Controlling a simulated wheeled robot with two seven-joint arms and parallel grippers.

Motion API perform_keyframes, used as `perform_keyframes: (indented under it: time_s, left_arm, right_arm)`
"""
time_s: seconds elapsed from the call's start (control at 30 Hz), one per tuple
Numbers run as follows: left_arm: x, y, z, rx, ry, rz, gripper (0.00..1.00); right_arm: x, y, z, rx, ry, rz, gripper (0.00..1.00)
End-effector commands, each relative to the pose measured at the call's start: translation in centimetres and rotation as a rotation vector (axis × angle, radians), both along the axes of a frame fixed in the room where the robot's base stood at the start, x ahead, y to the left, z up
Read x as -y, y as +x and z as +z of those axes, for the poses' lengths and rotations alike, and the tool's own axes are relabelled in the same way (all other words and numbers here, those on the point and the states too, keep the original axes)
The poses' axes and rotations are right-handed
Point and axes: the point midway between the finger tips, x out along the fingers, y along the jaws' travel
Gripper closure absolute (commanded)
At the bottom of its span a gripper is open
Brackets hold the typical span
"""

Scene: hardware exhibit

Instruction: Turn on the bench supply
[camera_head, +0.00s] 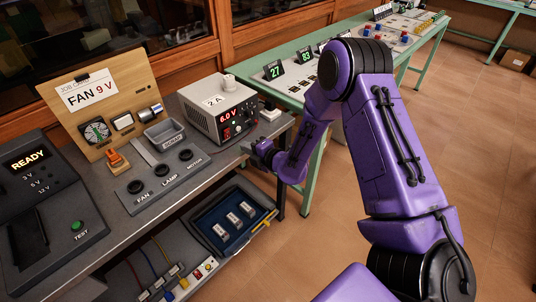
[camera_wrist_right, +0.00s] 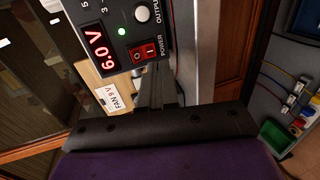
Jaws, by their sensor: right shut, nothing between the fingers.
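The bench supply (camera_head: 218,103) is a light grey box at the right end of the grey bench, with a "2 A" tag on top. Its red display reads 6.0 V, also in the right wrist view (camera_wrist_right: 94,38). There, a green light glows beside a white output button, and the red power rocker switch (camera_wrist_right: 144,52) is marked 0 and I. My right gripper (camera_head: 254,150) is shut and empty, just in front of the supply at the bench edge. In the wrist view its fingers (camera_wrist_right: 157,80) point at the front panel just below the switch; contact is unclear. My left gripper is out of view.
A "FAN 9 V" job card (camera_head: 92,92) stands on a wooden board. A switch strip (camera_head: 163,180), scrap bin (camera_head: 165,135) and tester reading READY (camera_head: 48,190) share the bench. A blue tray (camera_head: 230,222) sits below. A green table (camera_head: 335,65) stands at right.

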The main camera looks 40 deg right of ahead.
Motion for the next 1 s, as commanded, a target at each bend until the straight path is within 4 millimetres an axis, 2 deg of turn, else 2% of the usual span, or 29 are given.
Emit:
perform_keyframes:
  time_s: [0.1, 0.2, 0.37, 0.5, 1.0]
  left_arm:
    - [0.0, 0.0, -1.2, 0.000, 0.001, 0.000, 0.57]
    - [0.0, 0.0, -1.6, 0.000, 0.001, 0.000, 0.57]
    - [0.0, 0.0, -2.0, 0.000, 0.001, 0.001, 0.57]
    - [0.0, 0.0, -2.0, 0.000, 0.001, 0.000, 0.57]
    - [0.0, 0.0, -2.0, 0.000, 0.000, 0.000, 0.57]
  right_arm:
    - [0.9, -3.1, -0.3, -0.001, 0.000, -0.007, 1.00]
    - [1.4, -5.2, -0.2, -0.001, 0.000, -0.010, 1.00]
    - [1.8, -7.3, 0.0, -0.001, 0.000, -0.012, 1.00]
    - [1.9, -7.7, 0.2, 0.000, 0.000, -0.010, 1.00]
    - [1.7, -7.6, 0.1, -0.002, 0.004, -0.010, 1.00]
